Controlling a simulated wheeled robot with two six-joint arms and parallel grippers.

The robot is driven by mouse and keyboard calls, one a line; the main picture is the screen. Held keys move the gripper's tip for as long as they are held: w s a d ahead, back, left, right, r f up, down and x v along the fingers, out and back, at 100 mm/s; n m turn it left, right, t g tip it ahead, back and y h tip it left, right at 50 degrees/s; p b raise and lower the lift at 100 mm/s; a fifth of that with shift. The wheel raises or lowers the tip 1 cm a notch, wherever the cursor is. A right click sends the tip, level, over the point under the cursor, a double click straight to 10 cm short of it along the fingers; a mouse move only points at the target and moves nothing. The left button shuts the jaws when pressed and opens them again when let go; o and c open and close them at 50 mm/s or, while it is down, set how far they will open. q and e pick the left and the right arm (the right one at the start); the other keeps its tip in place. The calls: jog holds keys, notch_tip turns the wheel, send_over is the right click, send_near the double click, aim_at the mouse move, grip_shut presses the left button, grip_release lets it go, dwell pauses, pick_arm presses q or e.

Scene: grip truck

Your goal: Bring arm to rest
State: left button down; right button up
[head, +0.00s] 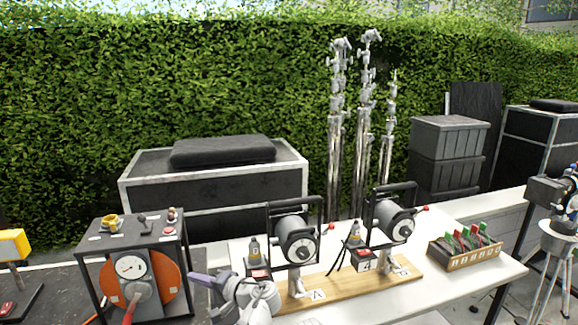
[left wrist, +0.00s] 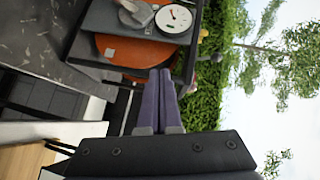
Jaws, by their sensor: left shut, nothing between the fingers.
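My left gripper (head: 200,279) shows in the head view at the lower middle, just right of the gauge box. Its purple-grey fingers point left toward the box's right side. In the left wrist view the two fingers (left wrist: 166,100) lie together, shut with nothing between them. The gauge box (head: 133,268), with a white dial and an orange disc, stands beyond the fingertips and also shows in the left wrist view (left wrist: 140,48). Whether the fingertips touch the box frame cannot be told. My right gripper is not in view.
A white table (head: 455,285) holds a wooden board (head: 345,286) with two lamps (head: 296,242) (head: 393,218). A tray of coloured clips (head: 465,254) sits at its right. A black case (head: 215,190), metal stands (head: 362,130) and a hedge (head: 200,80) are behind.

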pick_arm(q)
jog(key=s+d+f+n+g+h, duration=0.1)
jog(key=s+f+g+h, duration=0.2)
jog(key=s+f+h, duration=0.35)
jog(key=s+f+n+g+h, duration=0.2)
jog(key=s+f+g+h, duration=0.15)
jog(key=f, duration=0.55)
jog(key=s+d+f+m+h, duration=0.1)
jog(key=s+d, duration=0.4)
jog(key=d, duration=0.3)
jog(key=s+d+f+m+g+h, duration=0.1)
jog(key=s+d+m+h, duration=0.1)
jog(key=s+d, duration=0.3)
jog(key=d, duration=0.4)
jog(key=shift+s+d+f+m, duration=0.15)
jog(key=shift+s+f+m, duration=0.05)
jog(key=shift+s+m, duration=0.15)
